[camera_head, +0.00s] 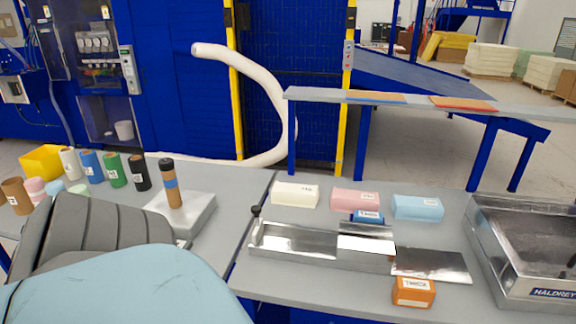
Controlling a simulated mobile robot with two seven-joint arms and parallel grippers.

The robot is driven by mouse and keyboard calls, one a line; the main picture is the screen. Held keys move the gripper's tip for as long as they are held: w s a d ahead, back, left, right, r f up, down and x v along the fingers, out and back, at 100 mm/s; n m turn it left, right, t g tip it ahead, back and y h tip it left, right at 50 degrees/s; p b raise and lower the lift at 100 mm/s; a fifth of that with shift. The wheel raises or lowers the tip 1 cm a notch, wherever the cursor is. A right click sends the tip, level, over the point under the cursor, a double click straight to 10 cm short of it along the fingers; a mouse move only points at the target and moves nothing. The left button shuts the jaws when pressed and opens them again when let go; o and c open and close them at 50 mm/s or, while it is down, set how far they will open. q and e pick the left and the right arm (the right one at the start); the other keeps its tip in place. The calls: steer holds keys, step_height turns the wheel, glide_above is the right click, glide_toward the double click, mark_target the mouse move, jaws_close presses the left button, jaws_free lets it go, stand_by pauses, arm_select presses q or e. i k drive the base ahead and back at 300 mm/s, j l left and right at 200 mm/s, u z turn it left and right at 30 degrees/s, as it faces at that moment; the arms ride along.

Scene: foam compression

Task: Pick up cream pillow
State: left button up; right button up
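The cream pillow (295,194) is a small off-white block with a label on its front. It lies on the grey table at the left end of a row of three, beside the pink pillow (354,199) and the light blue pillow (417,207). Nothing touches it from above, and a gap separates it from the pink one. Neither of my grippers can be seen in the head view.
A metal trough (318,246) lies in front of the pillows, with an orange box (413,291) nearer. A steel tray (526,250) stands right. Several coloured rolls (91,166) stand left. A large grey and light blue shape hides the near left. A raised shelf (430,103) runs behind.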

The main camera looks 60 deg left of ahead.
mark_target(282, 193)
steer(key=u, duration=1.85)
steer(key=l+u, duration=0.1)
steer(key=u, duration=0.3)
steer(key=l+u, duration=0.1)
steer(key=u, duration=0.3)
steer(key=l+u, duration=0.1)
steer(key=u, duration=0.3)
